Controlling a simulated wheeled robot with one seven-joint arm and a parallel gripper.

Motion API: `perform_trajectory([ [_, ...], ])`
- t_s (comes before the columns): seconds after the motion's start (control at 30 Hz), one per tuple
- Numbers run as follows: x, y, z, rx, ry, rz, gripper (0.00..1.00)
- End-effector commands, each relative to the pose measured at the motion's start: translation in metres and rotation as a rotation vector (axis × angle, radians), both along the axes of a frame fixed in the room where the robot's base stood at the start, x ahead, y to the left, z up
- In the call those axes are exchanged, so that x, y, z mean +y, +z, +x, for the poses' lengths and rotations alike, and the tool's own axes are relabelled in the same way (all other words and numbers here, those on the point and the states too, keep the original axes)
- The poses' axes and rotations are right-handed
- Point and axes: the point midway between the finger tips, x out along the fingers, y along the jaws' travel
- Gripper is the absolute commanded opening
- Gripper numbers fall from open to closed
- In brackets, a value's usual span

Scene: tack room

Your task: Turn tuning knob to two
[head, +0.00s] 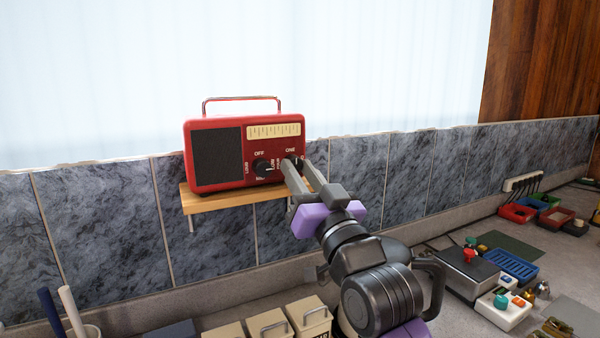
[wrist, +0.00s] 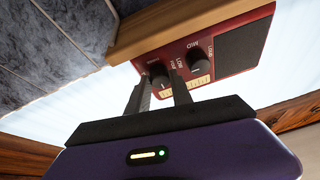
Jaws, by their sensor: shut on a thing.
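A red radio (head: 217,122) with a dark speaker grille stands on a small wooden shelf (head: 230,201) on the wall. The tuning knob (wrist: 158,76) is the black right-hand knob in the head view, where the fingers partly cover it. The label ONE shows above it; its exact pointer setting is hard to read. My gripper (head: 291,172) reaches up from the lower right. In the wrist view its two fingers (wrist: 160,90) stand either side of the tuning knob, shut on it. The other black knob (head: 262,168), with OFF above it, is left of the gripper and apart from it.
The radio has a cream dial (head: 273,131) and a metal carrying handle (head: 241,98). Grey stone tiles (head: 100,230) line the wall below a pale window. Boxes with handles (head: 268,325) and a blue tray (head: 512,265) sit on the counter below, clear of the gripper.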

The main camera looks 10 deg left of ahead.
Motion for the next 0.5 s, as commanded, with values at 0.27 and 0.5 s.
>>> perform_trajectory([
  [0.27, 0.0002, 0.0013, -0.0004, 0.014, 0.0, 0.02, 0.0],
  [0.5, 0.0032, 0.0047, -0.0018, 0.081, 0.003, 0.116, 0.0],
])
